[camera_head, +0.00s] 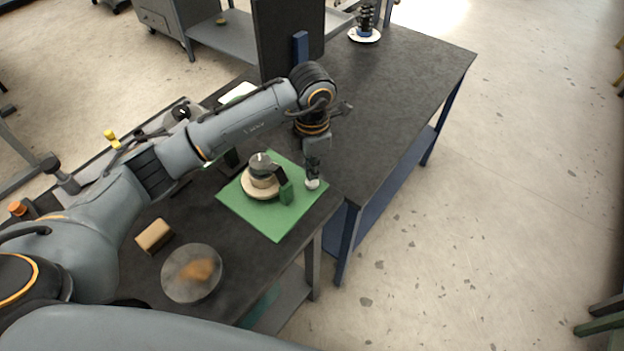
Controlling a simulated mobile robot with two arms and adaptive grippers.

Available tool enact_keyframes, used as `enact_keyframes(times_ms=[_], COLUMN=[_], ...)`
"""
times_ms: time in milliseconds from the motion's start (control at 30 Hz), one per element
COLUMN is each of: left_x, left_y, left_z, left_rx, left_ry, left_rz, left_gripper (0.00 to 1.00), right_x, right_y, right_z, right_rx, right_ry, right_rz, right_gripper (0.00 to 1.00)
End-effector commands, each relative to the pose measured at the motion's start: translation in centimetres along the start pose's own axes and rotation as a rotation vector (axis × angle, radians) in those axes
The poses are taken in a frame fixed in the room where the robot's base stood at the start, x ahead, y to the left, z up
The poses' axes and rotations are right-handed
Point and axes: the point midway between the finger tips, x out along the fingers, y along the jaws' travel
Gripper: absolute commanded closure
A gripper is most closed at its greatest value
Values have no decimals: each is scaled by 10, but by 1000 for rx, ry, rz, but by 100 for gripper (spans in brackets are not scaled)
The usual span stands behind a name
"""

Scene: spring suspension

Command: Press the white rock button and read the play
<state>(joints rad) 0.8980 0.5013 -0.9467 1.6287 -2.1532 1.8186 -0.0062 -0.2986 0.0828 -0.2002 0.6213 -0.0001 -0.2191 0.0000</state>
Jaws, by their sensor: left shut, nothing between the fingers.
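A green mat (268,224) lies on the dark bench. On it stands a round cream base (250,190) with a dark grey stacked part (262,170) and a small white tip on top. A green block with a dark upper part (286,190) stands against its right side. My left gripper (312,175) points down over the mat's right edge, to the right of the block, and is shut. A small white piece (312,184) shows at its fingertips; I cannot tell whether it is the white button or whether they touch. My right gripper is out of view.
A round greyish dish with a brown patch (192,273) and a tan block (154,236) lie at the near left. A dark upright panel (288,40) stands behind my arm. A spring on a white dish (365,35) stands at the far end. The right bench is mostly clear.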

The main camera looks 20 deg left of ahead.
Motion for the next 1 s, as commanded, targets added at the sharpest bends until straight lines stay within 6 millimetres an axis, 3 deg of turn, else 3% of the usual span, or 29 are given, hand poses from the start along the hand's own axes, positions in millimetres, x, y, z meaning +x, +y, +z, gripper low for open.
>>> enact_keyframes(times_ms=[1000], left_x=[23], left_y=[0], left_z=[0], left_rx=[0], left_ry=[1], left_rz=[0], left_gripper=[100], right_x=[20], right_y=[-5], right_z=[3], right_rx=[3], right_ry=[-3], right_rz=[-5], right_gripper=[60])
